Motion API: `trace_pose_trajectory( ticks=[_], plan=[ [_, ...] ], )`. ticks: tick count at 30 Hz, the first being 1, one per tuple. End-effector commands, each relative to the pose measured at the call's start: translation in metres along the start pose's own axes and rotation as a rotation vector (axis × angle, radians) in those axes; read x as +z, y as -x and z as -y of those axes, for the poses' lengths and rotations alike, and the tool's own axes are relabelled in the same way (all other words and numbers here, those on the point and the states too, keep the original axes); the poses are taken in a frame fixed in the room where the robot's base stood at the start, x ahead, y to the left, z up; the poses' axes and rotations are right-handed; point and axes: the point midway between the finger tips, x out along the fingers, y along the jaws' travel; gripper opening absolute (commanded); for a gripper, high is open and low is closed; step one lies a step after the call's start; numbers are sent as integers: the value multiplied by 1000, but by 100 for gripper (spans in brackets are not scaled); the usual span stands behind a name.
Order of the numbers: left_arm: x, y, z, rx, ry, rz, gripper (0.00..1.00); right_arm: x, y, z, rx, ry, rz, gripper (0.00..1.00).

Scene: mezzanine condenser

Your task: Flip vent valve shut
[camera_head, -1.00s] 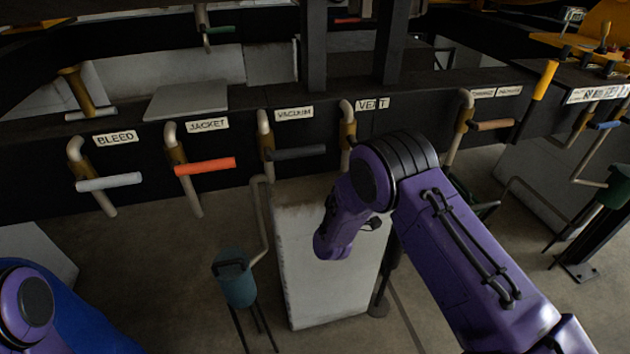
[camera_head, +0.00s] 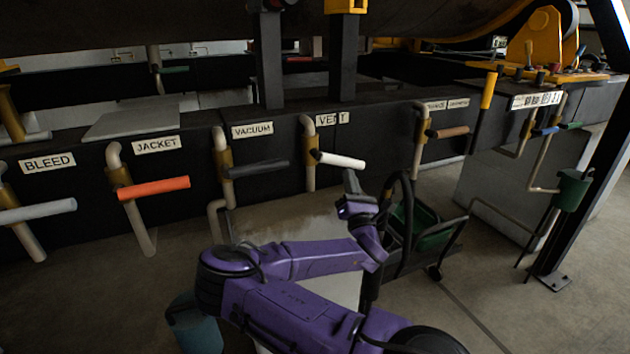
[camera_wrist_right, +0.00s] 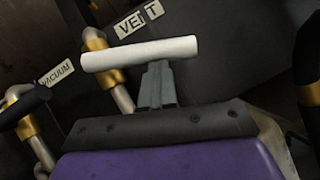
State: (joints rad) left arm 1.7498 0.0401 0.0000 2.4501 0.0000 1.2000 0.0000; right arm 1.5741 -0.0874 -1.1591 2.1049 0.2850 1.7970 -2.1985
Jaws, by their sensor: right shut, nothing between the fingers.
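The vent valve's white lever (camera_head: 338,160) sticks out to the right from its brass body (camera_head: 312,146), below the VENT label (camera_head: 331,119) in the head view. It lies nearly level, dipping slightly to the right. My right gripper (camera_head: 350,183) is shut and empty, just below the lever's outer end. In the right wrist view the white lever (camera_wrist_right: 138,53) lies across the tips of the shut fingers (camera_wrist_right: 157,72). I cannot tell whether the fingers touch it. My left gripper is not in view.
To the left are the dark vacuum lever (camera_head: 258,168), the orange jacket lever (camera_head: 153,188) and the grey bleed lever (camera_head: 38,211). A brown lever (camera_head: 448,132) is to the right. A green cart (camera_head: 420,228) stands close to my right forearm. Open floor lies at right.

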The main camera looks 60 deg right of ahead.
Motion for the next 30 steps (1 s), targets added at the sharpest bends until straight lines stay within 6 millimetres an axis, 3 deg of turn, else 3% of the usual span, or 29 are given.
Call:
trace_pose_trajectory(
  ticks=[1,9,30],
  plan=[
    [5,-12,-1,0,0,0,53,1,2,8,20,43,1,0],
    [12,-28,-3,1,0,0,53,22,-11,14,126,209,2,0],
    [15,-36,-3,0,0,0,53,41,-23,11,141,222,10,0]
  ],
)
